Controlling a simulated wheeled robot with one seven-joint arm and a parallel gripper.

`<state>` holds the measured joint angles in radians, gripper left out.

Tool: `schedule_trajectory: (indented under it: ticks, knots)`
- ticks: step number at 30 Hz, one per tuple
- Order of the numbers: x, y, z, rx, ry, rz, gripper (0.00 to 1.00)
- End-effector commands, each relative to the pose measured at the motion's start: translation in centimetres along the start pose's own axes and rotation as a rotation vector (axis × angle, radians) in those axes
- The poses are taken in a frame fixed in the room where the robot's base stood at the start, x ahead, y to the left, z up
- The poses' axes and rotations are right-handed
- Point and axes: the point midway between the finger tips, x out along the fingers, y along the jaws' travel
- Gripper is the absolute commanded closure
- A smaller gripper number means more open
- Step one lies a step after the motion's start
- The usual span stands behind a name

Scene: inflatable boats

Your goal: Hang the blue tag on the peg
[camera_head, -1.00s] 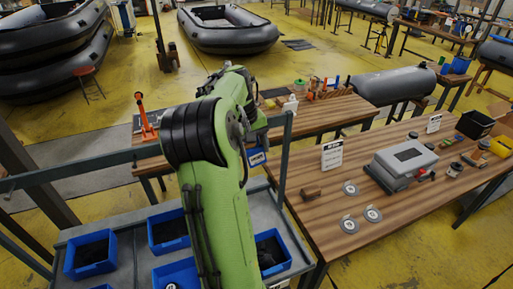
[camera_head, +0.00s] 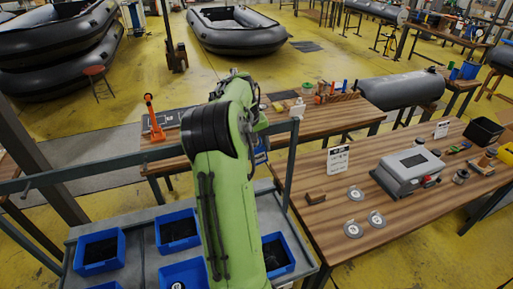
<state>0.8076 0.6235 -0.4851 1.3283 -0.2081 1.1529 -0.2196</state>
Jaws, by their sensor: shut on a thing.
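My green arm rises through the middle of the view and bends over away from me. My gripper (camera_head: 260,134) is at its far end, small and mostly hidden behind the arm's black joint and wrist. A small blue piece with a pale patch, which looks like the blue tag (camera_head: 261,152), shows just below the wrist, at my gripper. It appears in the air between the arm and the rack's right post. The fingers cannot be made out. I cannot pick out the peg for certain.
A grey rack (camera_head: 290,165) with an upright post and crossbar stands close to the arm. Blue bins (camera_head: 100,250) sit on its shelf. A wooden table (camera_head: 320,225) at right holds a grey case (camera_head: 408,172), discs and a sign. Another workbench (camera_head: 330,115) stands behind.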

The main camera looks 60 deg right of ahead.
Motion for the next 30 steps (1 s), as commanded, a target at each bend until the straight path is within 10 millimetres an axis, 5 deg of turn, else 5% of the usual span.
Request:
schedule_trajectory:
  ticks: [9,10,15,25,30]
  knots:
    - [0.0,0.0,-0.1,0.001,0.002,0.001,0.70]
    - [0.0,0.0,-0.1,0.001,0.002,0.001,0.37]
    - [0.0,0.0,-0.1,0.001,0.002,0.001,0.11]
    - [-0.5,0.0,-0.1,0.000,0.004,0.001,0.11]
    - [-4.3,0.0,-0.1,0.001,0.010,0.002,0.11]
